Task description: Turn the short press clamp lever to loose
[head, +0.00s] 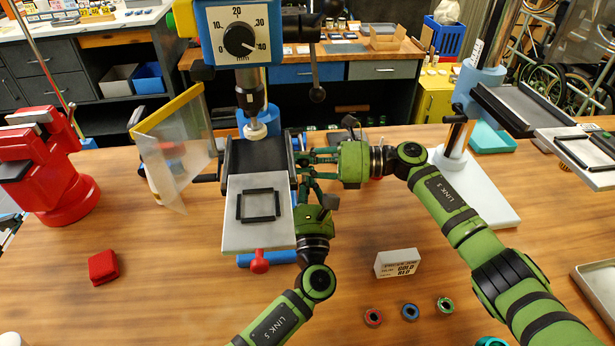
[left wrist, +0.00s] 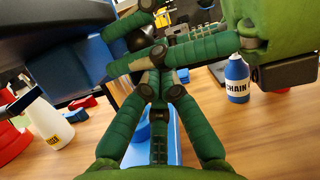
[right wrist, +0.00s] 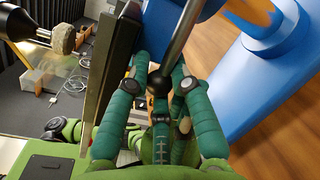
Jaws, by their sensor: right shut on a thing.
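The short press is the blue one with the dial (head: 238,38), left of centre. Its pale table (head: 255,212) sits on a dark bracket. In the right wrist view, the clamp lever is a metal rod (right wrist: 181,40) with a dark ball end, running down from a blue part between my right fingers. My right gripper (head: 306,162) is shut on it beside the bracket. My left gripper (head: 306,187) is just in front, beside the table's right edge, its fingers pointing towards the right gripper's. In the left wrist view the fingers overlap, so its opening is unclear.
A press handle with a black ball (head: 317,95) hangs above the grippers. A red vise (head: 62,185) stands left and a clear guard (head: 178,160) beside the press. The taller press's white base (head: 480,195) stands right. A small box (head: 397,262) and several rings lie in front.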

